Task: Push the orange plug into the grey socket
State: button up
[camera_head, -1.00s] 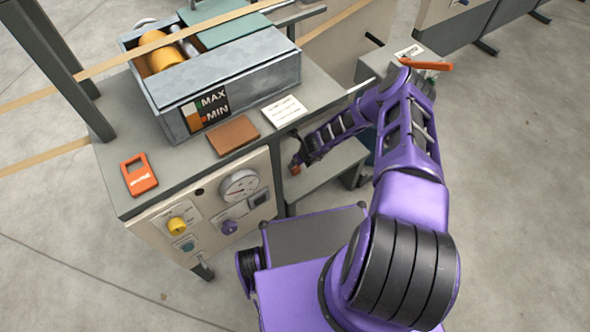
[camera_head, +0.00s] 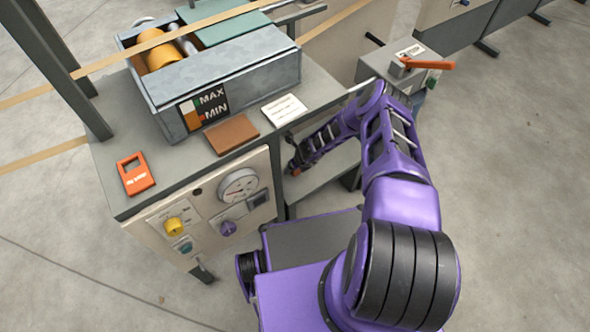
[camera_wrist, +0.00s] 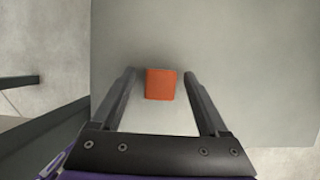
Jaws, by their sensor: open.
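The orange plug (camera_wrist: 160,84) shows in the wrist view as a small square block on a plain grey surface. My gripper (camera_wrist: 159,74) is open, with one finger on each side of the plug in the picture and a gap on both sides. I cannot tell how far the fingertips are above the surface. In the head view my gripper (camera_head: 298,162) is over the low grey shelf beside the cabinet, and a small orange bit of the plug (camera_head: 296,173) shows beneath it. I cannot make out the grey socket in either view.
The cabinet with a gauge (camera_head: 238,186) and knobs stands left of the shelf (camera_head: 325,172). A grey box with an orange lever (camera_head: 428,65) stands behind my arm.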

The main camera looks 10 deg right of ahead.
grip_shut()
dwell(0.3)
jog(key=shift+w+r, duration=0.1)
jog(key=shift+r, duration=0.55)
notch_tip(320, 180, up, 3)
jog(key=shift+f+p, duration=0.15)
jog(key=shift+p, duration=0.5)
jog(key=s+d+p, duration=0.1)
jog(key=s+d, duration=0.2)
jog(key=s, duration=0.5)
jog(key=s+d+p, duration=0.1)
jog(key=s+d, duration=0.3)
jog(key=s, duration=0.4)
jog(key=shift+s+f, duration=0.25)
jog(key=shift+s, duration=0.15)
